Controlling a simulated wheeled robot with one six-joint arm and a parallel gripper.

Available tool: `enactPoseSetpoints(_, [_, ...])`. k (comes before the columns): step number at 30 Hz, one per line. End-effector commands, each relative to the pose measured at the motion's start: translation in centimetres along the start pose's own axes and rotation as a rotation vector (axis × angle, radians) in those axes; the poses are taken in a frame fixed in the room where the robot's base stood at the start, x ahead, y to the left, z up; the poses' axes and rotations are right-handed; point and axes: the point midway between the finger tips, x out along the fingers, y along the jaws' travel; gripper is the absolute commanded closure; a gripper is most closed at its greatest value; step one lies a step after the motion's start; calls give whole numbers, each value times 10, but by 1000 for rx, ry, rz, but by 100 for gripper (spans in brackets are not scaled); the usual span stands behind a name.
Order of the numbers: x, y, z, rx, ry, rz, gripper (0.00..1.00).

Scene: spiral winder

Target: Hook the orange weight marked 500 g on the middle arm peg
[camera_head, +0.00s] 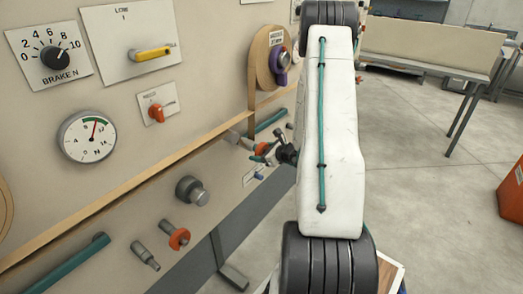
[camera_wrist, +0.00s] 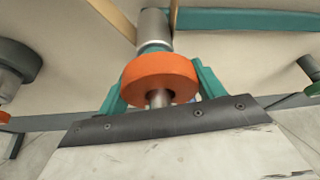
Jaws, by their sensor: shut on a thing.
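An orange round weight (camera_wrist: 160,76) with a pale metal stem sits between the teal fingers of my gripper (camera_wrist: 161,84) in the wrist view. My gripper is shut on it; no marking is readable. A grey cylindrical peg (camera_wrist: 153,27) stands directly behind the weight in that view. In the head view my gripper (camera_head: 266,154) is small and partly hidden by my arm, at the panel with the orange weight (camera_head: 261,148). Whether the weight touches or hangs on the peg, I cannot tell.
Lower left on the panel are a grey knob (camera_head: 190,190), another orange disc (camera_head: 179,238) and a grey cylinder (camera_head: 145,255). A teal bar (camera_head: 270,120) is near my gripper. Open floor lies right, with an orange bin (camera_head: 512,203).

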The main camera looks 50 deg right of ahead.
Motion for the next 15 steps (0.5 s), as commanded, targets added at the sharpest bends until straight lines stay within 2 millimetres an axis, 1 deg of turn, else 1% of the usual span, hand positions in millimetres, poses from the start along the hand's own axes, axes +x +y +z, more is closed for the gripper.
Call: enactPoseSetpoints(15, [8,3,-18,0,0,-1,89])
